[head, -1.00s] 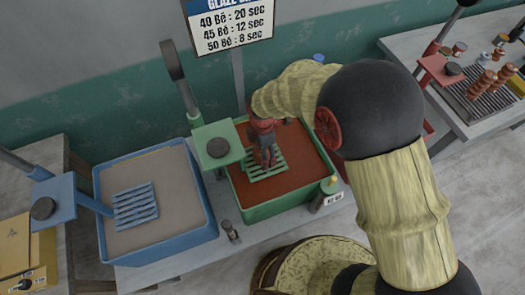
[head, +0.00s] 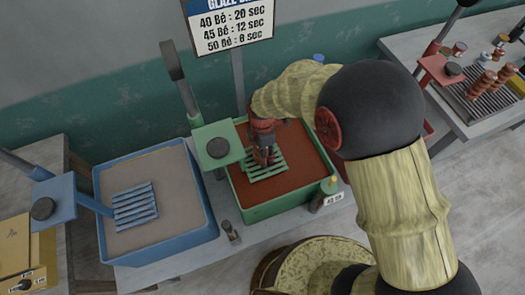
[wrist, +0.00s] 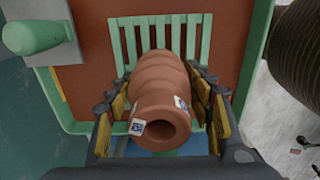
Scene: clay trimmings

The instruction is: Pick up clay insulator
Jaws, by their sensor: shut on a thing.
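The clay insulator (wrist: 160,92) is a reddish-brown, ribbed, hollow piece with small blue-and-white labels near its open end. In the wrist view it lies between the two fingers of my gripper (wrist: 162,108), which is shut on it. In the head view my gripper (head: 263,148) is over the green slatted rack (head: 281,166) in the green-rimmed tray (head: 254,213) of red-brown glaze. The insulator is mostly hidden there by the gripper. I cannot tell whether it touches the rack.
A blue tray (head: 207,245) of greyish liquid with a blue rack (head: 134,205) stands to the left. A green lever plate (head: 217,147) stands close left of my gripper. A sign (head: 231,22) rises behind. Another table (head: 484,118) at right holds several insulators (head: 483,82) on a grate.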

